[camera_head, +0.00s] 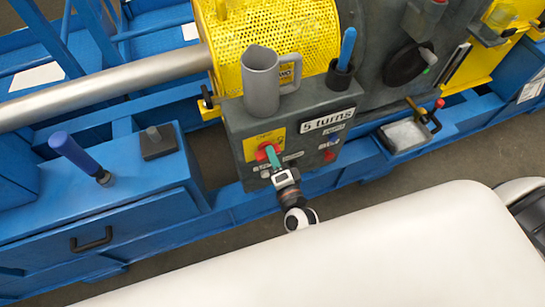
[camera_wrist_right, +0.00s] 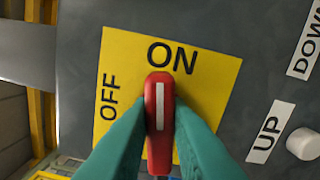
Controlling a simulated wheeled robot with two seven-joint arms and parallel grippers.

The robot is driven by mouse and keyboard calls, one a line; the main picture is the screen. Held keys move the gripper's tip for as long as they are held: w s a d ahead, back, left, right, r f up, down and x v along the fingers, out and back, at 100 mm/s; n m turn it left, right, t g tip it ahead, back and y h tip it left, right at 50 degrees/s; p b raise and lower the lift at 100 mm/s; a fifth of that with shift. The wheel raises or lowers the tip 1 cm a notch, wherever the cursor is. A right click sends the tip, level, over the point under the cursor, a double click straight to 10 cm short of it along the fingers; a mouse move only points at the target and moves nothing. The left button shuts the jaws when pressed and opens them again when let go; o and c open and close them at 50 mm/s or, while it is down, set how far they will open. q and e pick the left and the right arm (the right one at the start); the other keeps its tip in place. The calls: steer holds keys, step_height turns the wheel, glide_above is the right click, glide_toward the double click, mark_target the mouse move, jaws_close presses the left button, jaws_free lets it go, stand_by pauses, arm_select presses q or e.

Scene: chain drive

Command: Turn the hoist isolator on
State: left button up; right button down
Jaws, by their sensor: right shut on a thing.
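The hoist isolator is a red rotary handle (camera_wrist_right: 158,110) with a white stripe, on a yellow plate (camera_wrist_right: 215,75) marked OFF and ON. In the right wrist view the handle stands upright, with its stripe pointing towards ON and OFF to its left. My right gripper (camera_wrist_right: 160,125) has green fingers on either side of the handle and is shut on it, hiding part of its lower end. In the head view my right gripper (camera_head: 271,159) reaches the red handle (camera_head: 262,153) on the front of the grey control box (camera_head: 235,122). My left gripper is not in view.
A grey jug (camera_head: 262,85) and a black cup (camera_head: 341,75) with a blue-handled tool stand on the control box. UP (camera_wrist_right: 270,132) and DOWN labels lie right of the plate, with a white knob (camera_wrist_right: 304,143) by UP. A blue lever (camera_head: 75,152) stands at left.

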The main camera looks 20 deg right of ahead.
steer(key=shift+f+m+b, duration=0.2)
steer(key=shift+m+b, duration=0.2)
steer(key=shift+m, duration=0.7)
steer(key=c, duration=1.4)
jaws_free()
steer(key=shift+o, duration=0.2)
steer(key=shift+s, duration=0.1)
steer(key=s+b, duration=0.1)
steer(key=s, duration=1.1)
steer(key=shift+d+b, duration=0.2)
steer(key=shift+b, duration=0.2)
